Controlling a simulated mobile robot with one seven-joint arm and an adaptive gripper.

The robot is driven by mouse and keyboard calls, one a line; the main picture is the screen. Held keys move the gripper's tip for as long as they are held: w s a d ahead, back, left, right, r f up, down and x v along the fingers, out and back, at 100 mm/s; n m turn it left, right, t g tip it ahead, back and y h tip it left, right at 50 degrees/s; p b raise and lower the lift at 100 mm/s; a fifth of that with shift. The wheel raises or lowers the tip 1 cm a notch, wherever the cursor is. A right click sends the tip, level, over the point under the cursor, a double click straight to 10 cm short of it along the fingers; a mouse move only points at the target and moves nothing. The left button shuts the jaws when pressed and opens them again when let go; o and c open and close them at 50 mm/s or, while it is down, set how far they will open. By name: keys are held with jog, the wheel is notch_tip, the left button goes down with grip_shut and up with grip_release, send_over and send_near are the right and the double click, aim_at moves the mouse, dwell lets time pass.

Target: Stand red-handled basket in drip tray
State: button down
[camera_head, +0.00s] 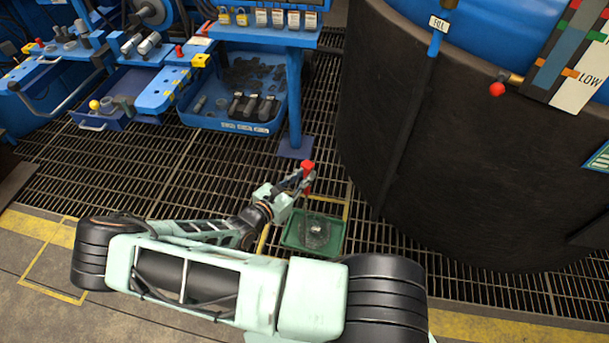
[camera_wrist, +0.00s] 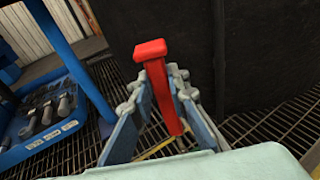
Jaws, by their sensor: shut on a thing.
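My gripper (camera_head: 303,184) is shut on the red handle (camera_head: 308,167) of the basket. In the wrist view the upright red handle (camera_wrist: 160,75) stands between the two fingers, its blocky top above them. The basket's wire body (camera_head: 316,234) shows below my gripper, over the inside of the green drip tray (camera_head: 291,240), with a small grey piece in it. I cannot tell whether the basket touches the tray floor. The tray lies on the floor grating; the wrist view does not show the basket body.
A large dark round furnace wall (camera_head: 440,150) stands close on the right. A blue bench (camera_head: 265,36) with a leg (camera_head: 295,95) is behind. A blue bin of parts (camera_head: 235,122) sits under it. Open grating (camera_head: 200,165) lies to the left.

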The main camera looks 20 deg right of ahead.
jog(key=shift+f+b, duration=0.4)
jog(key=shift+f, duration=0.05)
dwell(0.4)
dwell(0.3)
jog(key=c, duration=1.8)
grip_release()
jog(key=shift+c, duration=0.2)
jog(key=shift+o, duration=0.6)
jog(key=shift+f, duration=0.25)
jog(key=o, duration=0.6)
jog(key=shift+c, duration=0.2)
jog(key=shift+r, duration=0.1)
jog(key=p+v, duration=0.2)
jog(key=v, duration=0.9)
